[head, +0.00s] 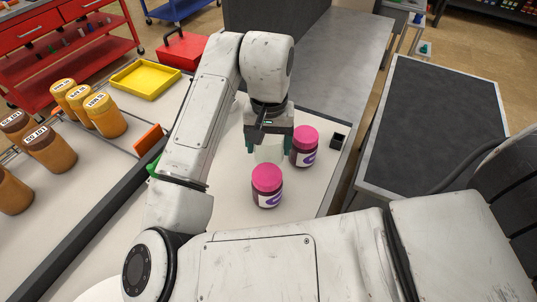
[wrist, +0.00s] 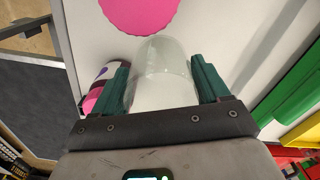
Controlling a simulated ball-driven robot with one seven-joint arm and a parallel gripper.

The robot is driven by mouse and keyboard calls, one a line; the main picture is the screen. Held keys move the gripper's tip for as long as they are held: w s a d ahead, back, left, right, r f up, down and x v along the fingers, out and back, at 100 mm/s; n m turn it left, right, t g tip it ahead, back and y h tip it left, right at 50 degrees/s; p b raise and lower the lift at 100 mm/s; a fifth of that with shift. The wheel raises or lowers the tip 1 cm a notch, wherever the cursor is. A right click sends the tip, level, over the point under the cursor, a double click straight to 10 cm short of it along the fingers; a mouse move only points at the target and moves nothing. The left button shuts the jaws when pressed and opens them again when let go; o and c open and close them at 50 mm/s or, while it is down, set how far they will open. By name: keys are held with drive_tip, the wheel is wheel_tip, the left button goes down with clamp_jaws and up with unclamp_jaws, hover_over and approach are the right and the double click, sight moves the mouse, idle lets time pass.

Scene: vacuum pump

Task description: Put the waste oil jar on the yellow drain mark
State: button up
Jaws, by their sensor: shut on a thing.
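My gripper (head: 268,147) points down over the pale bench, with its green fingers on either side of a clear, pale jar (head: 268,153). In the wrist view the jar (wrist: 163,75) is see-through and rounded, and it sits between both fingers. I see no label on it, and whether it touches the bench is unclear. Two dark jars with pink lids stand close by: one nearer me (head: 267,187), one just right of my gripper (head: 304,147). I cannot make out a yellow drain mark.
A yellow tray (head: 145,79), a red case (head: 183,50) and several amber jars (head: 105,115) are on the left. A small black box (head: 338,141) sits near the bench's right edge. A dark-topped table (head: 435,125) stands right, across a gap.

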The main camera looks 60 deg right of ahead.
sight(269, 156)
drive_tip(key=shift+f, duration=2.2)
drive_tip(key=shift+f, duration=0.1)
drive_tip(key=o, duration=0.9)
